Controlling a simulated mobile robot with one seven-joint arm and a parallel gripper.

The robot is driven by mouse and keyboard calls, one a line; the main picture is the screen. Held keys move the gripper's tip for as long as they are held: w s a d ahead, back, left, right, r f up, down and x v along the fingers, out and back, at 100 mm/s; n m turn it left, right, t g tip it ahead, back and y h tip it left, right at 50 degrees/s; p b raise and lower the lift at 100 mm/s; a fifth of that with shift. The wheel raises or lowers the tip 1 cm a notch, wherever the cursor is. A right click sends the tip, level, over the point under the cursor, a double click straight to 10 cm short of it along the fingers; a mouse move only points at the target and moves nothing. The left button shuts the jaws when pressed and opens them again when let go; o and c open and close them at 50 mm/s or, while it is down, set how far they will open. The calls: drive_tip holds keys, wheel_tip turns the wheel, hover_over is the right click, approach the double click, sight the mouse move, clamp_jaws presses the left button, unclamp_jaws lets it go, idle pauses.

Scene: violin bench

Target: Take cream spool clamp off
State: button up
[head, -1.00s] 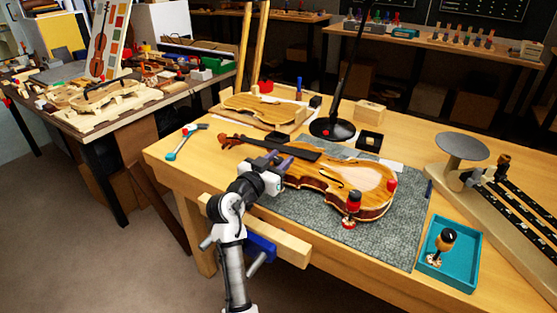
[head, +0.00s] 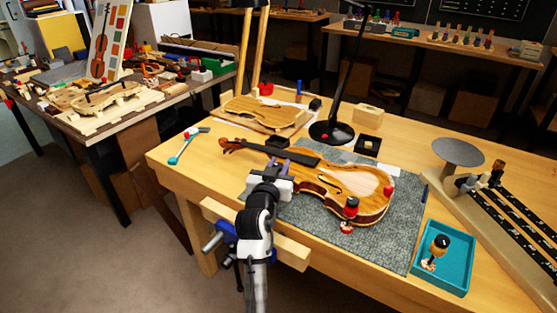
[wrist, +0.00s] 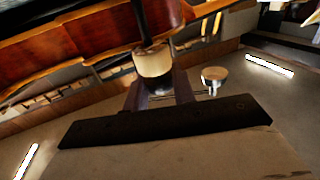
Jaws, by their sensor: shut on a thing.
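The violin (head: 345,180) lies on the grey mat (head: 385,235) on the bench. My gripper (head: 278,163) is at the violin's near left edge. In the wrist view my gripper (wrist: 160,92) is shut on the cream spool clamp (wrist: 154,62), whose lower cream spool sits between the fingers. I cannot tell whether the clamp still touches the violin. In the head view my gripper hides this clamp.
Red clamps (head: 351,206) stand on the violin's right part. A teal tray (head: 418,284) at the front right holds a black-topped clamp (head: 439,246). A black lamp base (head: 331,133) stands behind. A bench vise (head: 290,252) juts out in front.

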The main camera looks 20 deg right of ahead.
drive_tip(key=n+y+p, duration=0.1)
drive_tip(key=n+t+y+p, duration=0.1)
drive_tip(key=shift+d+r+t+y, duration=0.2)
drive_tip(key=shift+t+y, duration=0.1)
drive_tip(key=shift+y, duration=0.1)
drive_tip(key=shift+f+n+t+y, duration=0.15)
drive_tip(key=shift+n+t+y, duration=0.15)
drive_tip(key=shift+n+y, duration=0.45)
drive_tip(key=n+y+b, duration=0.2)
drive_tip(key=y, duration=0.1)
drive_tip(key=shift+f+t+y, duration=0.15)
drive_tip(key=shift+t+y, duration=0.1)
drive_tip(key=shift+t, duration=0.15)
drive_tip(key=shift+a+n+y+b, duration=0.1)
drive_tip(key=shift+n+y+b, duration=0.25)
drive_tip(key=shift+y+b, duration=0.2)
drive_tip(key=shift+n+y+b, duration=0.4)
drive_tip(key=shift+y+b, duration=0.15)
drive_tip(key=shift+y, duration=0.2)
drive_tip(key=o, duration=1)
